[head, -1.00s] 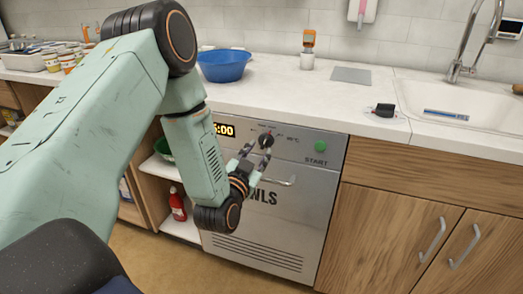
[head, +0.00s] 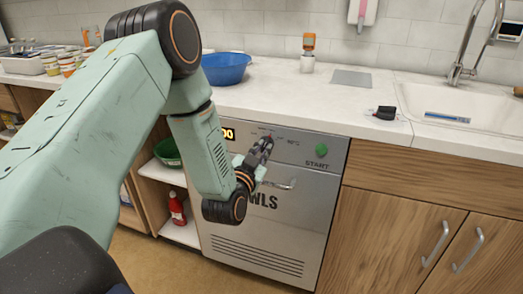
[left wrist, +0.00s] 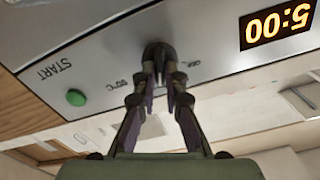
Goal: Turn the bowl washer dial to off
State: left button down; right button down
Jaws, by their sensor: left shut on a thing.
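The bowl washer (head: 268,230) is a metal front under the counter, with part of "BOWLS" lettering hidden by my arm. Its dark dial (left wrist: 155,48) sits on the upper panel, between a temperature mark and an "OFF" mark in the left wrist view, which is upside down. My left gripper (head: 264,146) is at the dial and covers most of it in the head view. In the left wrist view its two fingers (left wrist: 160,76) are closed in on the dial. The dial's exact pointing is hidden by the fingers. My right gripper is not in view.
A green START button (head: 321,150) is right of the dial, and a lit display (left wrist: 277,26) reads 5:00. A handle (head: 280,184) is just below the gripper. A blue bowl (head: 226,68) stands on the counter. A red bottle (head: 177,208) is on the shelf at left.

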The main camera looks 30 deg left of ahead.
pick_arm(q)
jog(key=shift+n, duration=0.3)
jog(key=n, duration=0.3)
jog(key=shift+s, duration=0.1)
jog(key=n, duration=0.4)
jog(key=shift+a+f, duration=0.1)
jog(key=shift+f, duration=0.05)
jog(key=n+b, duration=0.1)
jog(key=n, duration=0.3)
jog(key=shift+f+n+b, duration=0.1)
jog(key=shift+n+b, duration=0.55)
jog(key=shift+n, duration=1.45)
jog(key=c, duration=1.4)
grip_release()
jog(key=shift+a, duration=0.1)
